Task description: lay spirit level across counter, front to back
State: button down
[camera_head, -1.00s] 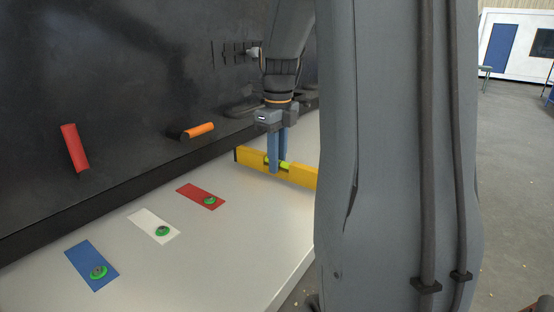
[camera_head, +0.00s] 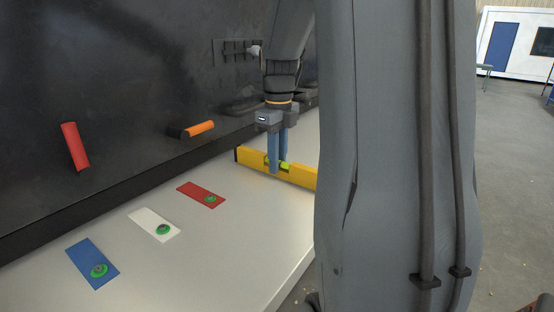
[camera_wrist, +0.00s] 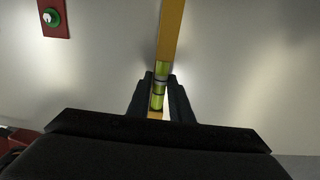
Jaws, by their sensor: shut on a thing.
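The yellow spirit level (camera_head: 252,159) is at the right of the pale counter (camera_head: 240,235) in the head view, its near end hidden behind my arm. It runs from the back edge side toward the front. My gripper (camera_head: 277,168) points down and is shut on the level near its green vial. In the wrist view the level (camera_wrist: 171,30) runs up from between my fingers (camera_wrist: 158,98), with the green vial between them. The level is at or very close to the counter surface; I cannot tell whether it touches.
Red (camera_head: 201,195), white (camera_head: 155,225) and blue (camera_head: 91,264) plates, each with a green round piece, lie on the counter to the left. A red handle (camera_head: 75,146) and an orange handle (camera_head: 199,129) are at the dark back panel (camera_head: 130,70). The counter's front left is clear.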

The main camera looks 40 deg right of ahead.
jog(key=shift+f, duration=0.3)
jog(key=c, duration=1.5)
grip_release()
jog(key=shift+r, duration=0.1)
jog(key=shift+s+r+b, duration=0.1)
jog(key=shift+r+b, duration=1.15)
jog(key=shift+r, duration=2.55)
